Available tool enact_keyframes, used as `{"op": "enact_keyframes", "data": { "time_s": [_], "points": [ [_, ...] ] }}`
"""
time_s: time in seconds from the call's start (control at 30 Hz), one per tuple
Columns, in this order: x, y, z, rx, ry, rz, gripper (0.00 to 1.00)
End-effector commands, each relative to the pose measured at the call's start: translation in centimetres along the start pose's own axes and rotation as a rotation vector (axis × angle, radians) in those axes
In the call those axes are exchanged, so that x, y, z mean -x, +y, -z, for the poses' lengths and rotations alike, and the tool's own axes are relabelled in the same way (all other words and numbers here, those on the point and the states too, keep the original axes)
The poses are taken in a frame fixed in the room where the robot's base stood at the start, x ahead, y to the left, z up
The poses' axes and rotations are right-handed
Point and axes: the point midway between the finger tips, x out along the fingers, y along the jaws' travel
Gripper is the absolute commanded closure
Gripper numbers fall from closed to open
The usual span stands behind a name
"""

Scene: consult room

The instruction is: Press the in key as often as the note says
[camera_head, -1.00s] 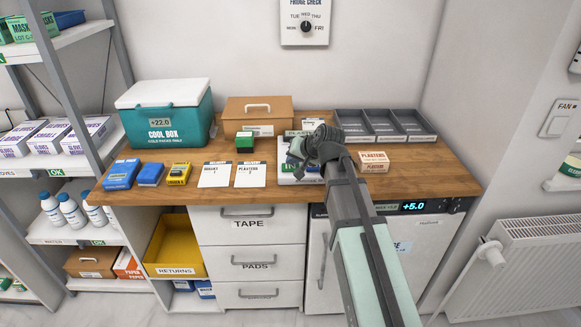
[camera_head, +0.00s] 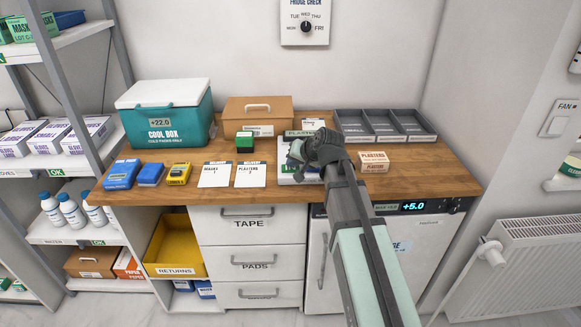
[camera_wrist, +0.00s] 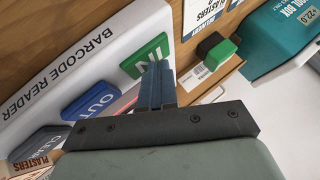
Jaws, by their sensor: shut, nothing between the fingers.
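The white barcode reader (camera_wrist: 95,45) lies on the counter; in the head view (camera_head: 286,178) my arm partly covers it. In the wrist view it has a green IN key (camera_wrist: 140,58), a blue OUT key (camera_wrist: 90,100) and a grey CLEAR key (camera_wrist: 38,142). My gripper (camera_wrist: 158,68) is shut and empty, its fingertips at the IN key's edge; I cannot tell whether they touch it.
A green and black block (camera_head: 244,142) stands behind the notes. A PLASTERS box (camera_head: 373,162) is right of the reader, grey trays (camera_head: 384,138) behind. A teal cool box (camera_head: 166,127), a brown box (camera_head: 257,108) and small blue and yellow packs (camera_head: 179,174) are further left.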

Motion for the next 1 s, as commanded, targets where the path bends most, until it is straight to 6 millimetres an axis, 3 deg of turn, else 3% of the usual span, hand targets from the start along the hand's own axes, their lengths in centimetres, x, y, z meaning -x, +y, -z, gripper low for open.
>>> {"op": "enact_keyframes", "data": {
  "time_s": [1.0],
  "points": [
    [1.3,-0.9,0.9,0.0,-0.001,0.0,1.0]
  ]
}}
